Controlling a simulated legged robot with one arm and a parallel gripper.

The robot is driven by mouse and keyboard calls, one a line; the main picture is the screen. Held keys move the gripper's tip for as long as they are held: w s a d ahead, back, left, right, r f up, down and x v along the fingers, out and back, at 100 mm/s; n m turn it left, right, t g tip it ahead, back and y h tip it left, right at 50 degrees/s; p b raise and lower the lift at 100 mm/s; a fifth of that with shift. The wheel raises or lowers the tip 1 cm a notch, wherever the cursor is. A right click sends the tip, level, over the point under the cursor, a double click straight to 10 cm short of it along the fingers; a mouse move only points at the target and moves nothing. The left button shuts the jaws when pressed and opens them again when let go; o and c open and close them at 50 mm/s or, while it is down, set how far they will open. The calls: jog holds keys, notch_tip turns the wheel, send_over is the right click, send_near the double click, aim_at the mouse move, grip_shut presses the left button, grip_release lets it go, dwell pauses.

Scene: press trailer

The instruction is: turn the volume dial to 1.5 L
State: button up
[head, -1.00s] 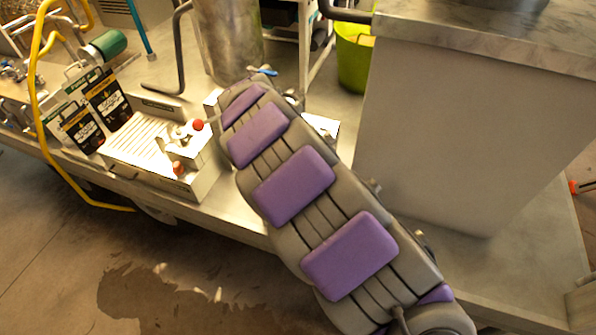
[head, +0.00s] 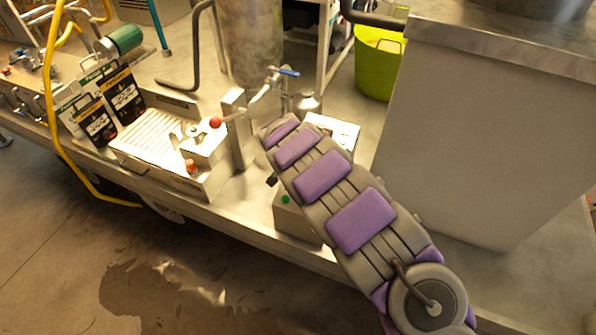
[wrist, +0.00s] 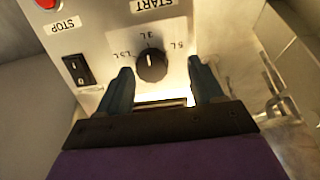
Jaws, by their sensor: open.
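The volume dial (wrist: 152,65) is a round black knob with a pale pointer line, on a light panel in the wrist view. Its labels read 1.5 L, 3 L and 5 L, upside down in the picture. The pointer line points roughly towards the 3 L mark. My gripper (wrist: 160,69) is open, with one dark finger on each side of the dial's near edge. The dial looks to be just beyond the fingertips; I cannot tell whether they touch it. In the head view my arm hides the dial and most of the gripper.
A black rocker switch (wrist: 76,69) sits left of the dial on the panel, below the STOP label. In the head view, a ribbed machine (head: 150,140) with red-knobbed levers stands left of my arm. A large grey block (head: 465,140) stands to the right.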

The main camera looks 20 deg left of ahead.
jog(key=shift+w+a+f, duration=0.2)
jog(key=shift+a+f, duration=0.05)
jog(key=shift+f, duration=0.35)
jog(key=shift+w+d, duration=0.2)
jog(key=shift+d, duration=0.65)
jog(key=shift+s+d+r, duration=0.1)
jog(key=shift+d+r, duration=0.1)
jog(key=shift+d, duration=0.25)
jog(key=shift+a+f, duration=0.25)
jog(key=shift+a, duration=0.6)
jog(key=c, duration=0.6)
jog(key=shift+c, duration=0.7)
jog(key=shift+d+r, duration=0.1)
jog(key=shift+d, duration=0.2)
jog(key=c, duration=0.3)
